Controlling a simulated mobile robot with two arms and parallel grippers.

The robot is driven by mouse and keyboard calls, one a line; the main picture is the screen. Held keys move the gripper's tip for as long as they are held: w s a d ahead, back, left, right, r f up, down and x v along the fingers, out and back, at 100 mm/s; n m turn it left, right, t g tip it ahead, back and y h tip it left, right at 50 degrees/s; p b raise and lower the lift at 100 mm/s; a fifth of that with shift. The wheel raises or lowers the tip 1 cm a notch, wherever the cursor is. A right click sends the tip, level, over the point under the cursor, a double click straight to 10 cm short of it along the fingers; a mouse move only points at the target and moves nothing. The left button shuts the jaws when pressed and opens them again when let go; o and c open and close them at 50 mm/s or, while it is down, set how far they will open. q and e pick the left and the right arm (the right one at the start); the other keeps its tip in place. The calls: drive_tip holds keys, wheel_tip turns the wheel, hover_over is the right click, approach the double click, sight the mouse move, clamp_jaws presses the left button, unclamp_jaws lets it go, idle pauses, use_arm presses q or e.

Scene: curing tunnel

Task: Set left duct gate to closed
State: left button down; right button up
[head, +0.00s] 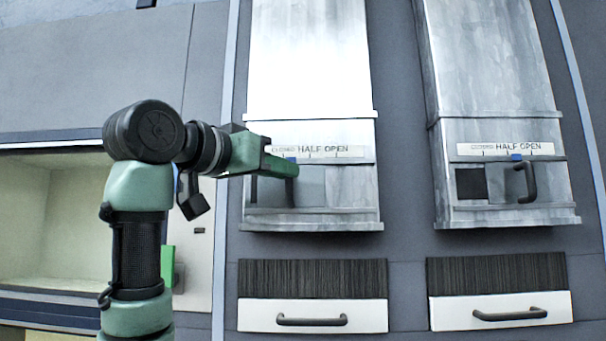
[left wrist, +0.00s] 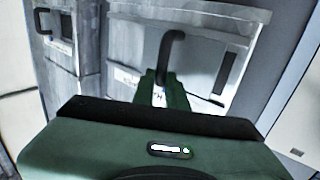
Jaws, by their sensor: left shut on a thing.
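The left duct gate (head: 312,188) is a grey sliding panel low on the left metal duct. A narrow dark opening (head: 253,189) shows at its left side; it also shows as a dark slit in the left wrist view (left wrist: 224,73). My right gripper is not in view.
The right duct has its own gate with a dark handle (head: 526,181), a square opening (head: 471,183) and a blue marker near HALF OPEN. Drawers with handles (head: 312,321) sit below both ducts. A lit open recess (head: 25,220) is at the left.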

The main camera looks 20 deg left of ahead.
use_arm(q)
drive_tip(key=shift+s+a+r, duration=0.1)
drive_tip(key=shift+s+a, duration=0.1)
drive_tip(key=shift+a, duration=0.7)
drive_tip(key=c, duration=1.4)
unclamp_jaws()
drive_tip(key=shift+c, duration=0.2)
drive_tip(key=shift+a, duration=0.2)
drive_tip(key=shift+s, duration=0.1)
